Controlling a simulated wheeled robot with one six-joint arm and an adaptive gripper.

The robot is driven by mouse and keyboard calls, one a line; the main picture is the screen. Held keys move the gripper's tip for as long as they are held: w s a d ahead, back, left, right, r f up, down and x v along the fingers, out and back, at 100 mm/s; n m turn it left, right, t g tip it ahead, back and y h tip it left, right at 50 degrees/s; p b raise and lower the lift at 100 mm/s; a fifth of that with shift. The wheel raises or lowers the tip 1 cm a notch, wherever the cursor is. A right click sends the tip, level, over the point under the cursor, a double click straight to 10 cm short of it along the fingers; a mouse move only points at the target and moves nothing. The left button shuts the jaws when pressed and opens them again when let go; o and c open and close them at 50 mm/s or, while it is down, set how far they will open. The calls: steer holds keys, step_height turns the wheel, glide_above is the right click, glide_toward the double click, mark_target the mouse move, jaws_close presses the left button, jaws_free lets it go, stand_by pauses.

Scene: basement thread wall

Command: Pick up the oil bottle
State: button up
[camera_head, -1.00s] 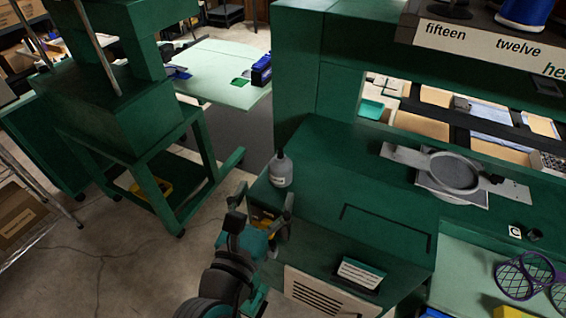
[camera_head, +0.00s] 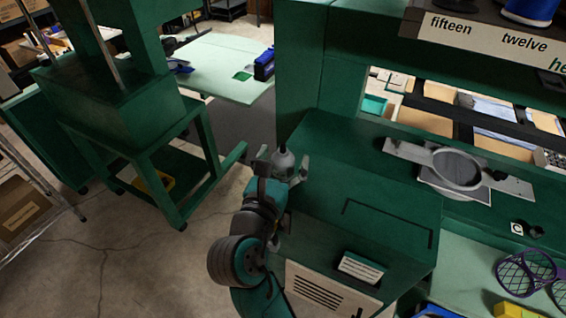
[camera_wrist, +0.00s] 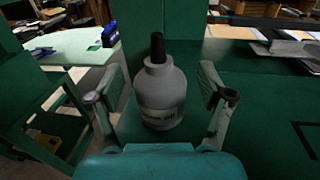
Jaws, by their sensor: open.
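The oil bottle (camera_wrist: 160,92) is grey with a black cap and a pale label. It stands upright on the corner of the green machine's ledge. In the wrist view it sits between the two open fingers of my gripper (camera_wrist: 163,98), with a gap on each side. In the head view the bottle (camera_head: 284,160) shows only its upper part, as my gripper (camera_head: 284,172) is in front of its lower part. My gripper is open and holds nothing.
The green machine top (camera_head: 370,195) is flat and mostly clear to the right. A grey round fixture (camera_head: 456,168) lies further back on it. A green stand (camera_head: 150,150) is at the left, with a light green table (camera_head: 220,68) behind. Bare floor lies between them.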

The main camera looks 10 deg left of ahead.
steer(key=c, duration=1.3)
step_height(320, 180, up, 10)
